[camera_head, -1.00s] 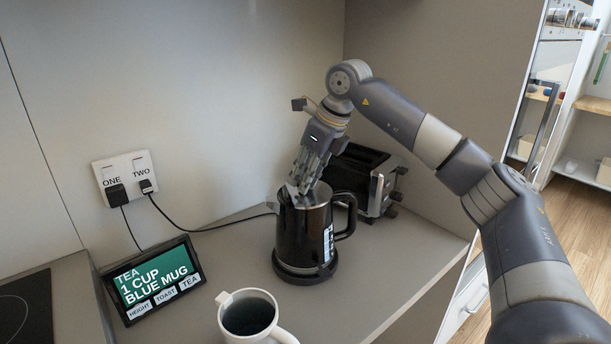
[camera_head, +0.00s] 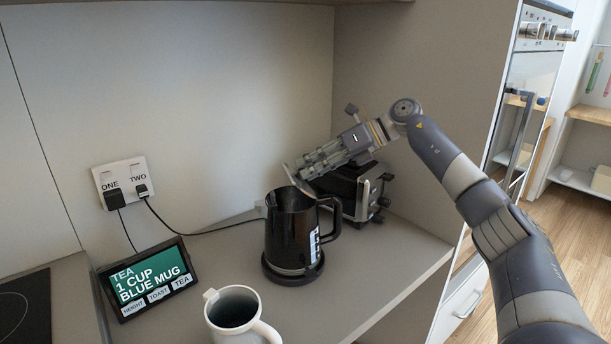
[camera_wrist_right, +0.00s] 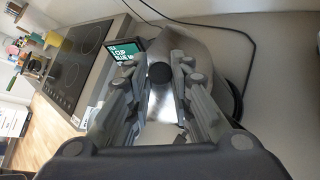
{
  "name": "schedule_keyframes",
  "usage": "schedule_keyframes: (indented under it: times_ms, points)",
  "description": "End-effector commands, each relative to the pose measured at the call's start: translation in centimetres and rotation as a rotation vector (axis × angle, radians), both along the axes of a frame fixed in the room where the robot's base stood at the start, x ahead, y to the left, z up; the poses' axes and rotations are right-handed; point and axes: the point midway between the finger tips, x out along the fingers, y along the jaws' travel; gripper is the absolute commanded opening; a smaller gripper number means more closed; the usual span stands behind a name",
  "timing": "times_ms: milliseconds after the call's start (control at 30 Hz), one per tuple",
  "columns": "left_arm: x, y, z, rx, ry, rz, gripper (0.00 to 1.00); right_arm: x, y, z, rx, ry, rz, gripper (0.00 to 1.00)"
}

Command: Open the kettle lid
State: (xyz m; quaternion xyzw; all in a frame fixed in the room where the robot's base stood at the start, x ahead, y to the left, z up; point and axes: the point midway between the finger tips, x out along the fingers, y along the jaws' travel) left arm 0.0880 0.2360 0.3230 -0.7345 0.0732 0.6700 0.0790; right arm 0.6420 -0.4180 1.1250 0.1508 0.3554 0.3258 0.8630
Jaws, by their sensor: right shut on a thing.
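The black kettle (camera_head: 288,238) stands upright on its dark round base on the counter. Its silver lid (camera_head: 295,181) is raised and tilted up at the back of the rim, and the kettle's mouth shows open. My right gripper (camera_head: 304,170) is above and behind the rim, shut on the lid. In the right wrist view the lid (camera_wrist_right: 190,42) lies in front of the fingers, with its dark round knob (camera_wrist_right: 160,73) between them. My left gripper is not in view.
A white mug (camera_head: 238,318) with dark contents stands in front of the kettle. A toaster (camera_head: 362,190) is behind it at the right. A tablet display (camera_head: 150,280) leans at the left. Black cords run from the wall socket (camera_head: 124,182) along the counter (camera_head: 400,262).

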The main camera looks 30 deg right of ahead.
Motion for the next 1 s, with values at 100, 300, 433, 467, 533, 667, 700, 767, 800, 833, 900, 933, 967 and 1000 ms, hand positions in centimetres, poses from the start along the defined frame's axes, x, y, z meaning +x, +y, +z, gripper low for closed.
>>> schedule_keyframes:
  times_ms: [100, 300, 433, 467, 533, 667, 700, 767, 800, 833, 900, 933, 967, 1000]
  points:
    - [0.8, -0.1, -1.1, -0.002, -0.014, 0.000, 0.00, -0.3, -1.0, -0.4, 0.107, -0.037, -0.003, 0.00]
    - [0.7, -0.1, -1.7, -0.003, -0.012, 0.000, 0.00, -0.7, -2.2, -0.3, 0.268, -0.092, -0.003, 0.00]
    - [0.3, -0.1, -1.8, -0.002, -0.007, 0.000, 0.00, -1.0, -2.9, 0.0, 0.284, -0.102, 0.000, 0.00]
    - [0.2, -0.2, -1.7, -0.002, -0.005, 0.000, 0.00, -1.0, -3.0, 0.0, 0.282, -0.102, 0.000, 0.00]
    - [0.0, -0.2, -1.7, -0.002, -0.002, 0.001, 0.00, -1.1, -3.3, -0.1, 0.281, -0.101, 0.000, 0.00]
    - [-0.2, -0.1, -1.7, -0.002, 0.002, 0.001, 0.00, -1.2, -3.5, -0.2, 0.280, -0.099, 0.000, 0.00]
    - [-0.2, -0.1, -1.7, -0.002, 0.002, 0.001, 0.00, -1.2, -3.5, -0.3, 0.279, -0.099, 0.001, 0.00]
    - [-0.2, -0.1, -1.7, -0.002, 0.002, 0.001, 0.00, -1.2, -3.5, -0.3, 0.279, -0.097, 0.000, 0.00]
    - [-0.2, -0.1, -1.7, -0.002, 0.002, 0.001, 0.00, -1.2, -3.5, -0.3, 0.278, -0.096, 0.000, 0.00]
    - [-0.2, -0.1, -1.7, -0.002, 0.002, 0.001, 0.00, -1.2, -3.5, -0.3, 0.278, -0.096, 0.000, 0.00]
    - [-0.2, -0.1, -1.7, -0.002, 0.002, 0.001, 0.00, -1.2, -3.5, -0.4, 0.278, -0.096, 0.001, 0.00]
    - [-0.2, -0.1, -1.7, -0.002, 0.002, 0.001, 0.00, -1.2, -3.5, -0.4, 0.277, -0.095, 0.000, 0.00]
    - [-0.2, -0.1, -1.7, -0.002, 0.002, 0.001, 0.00, -1.2, -3.5, -0.4, 0.277, -0.094, 0.000, 0.00]
    - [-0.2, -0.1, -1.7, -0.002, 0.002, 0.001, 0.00, -1.2, -3.5, -0.4, 0.277, -0.094, 0.000, 0.00]
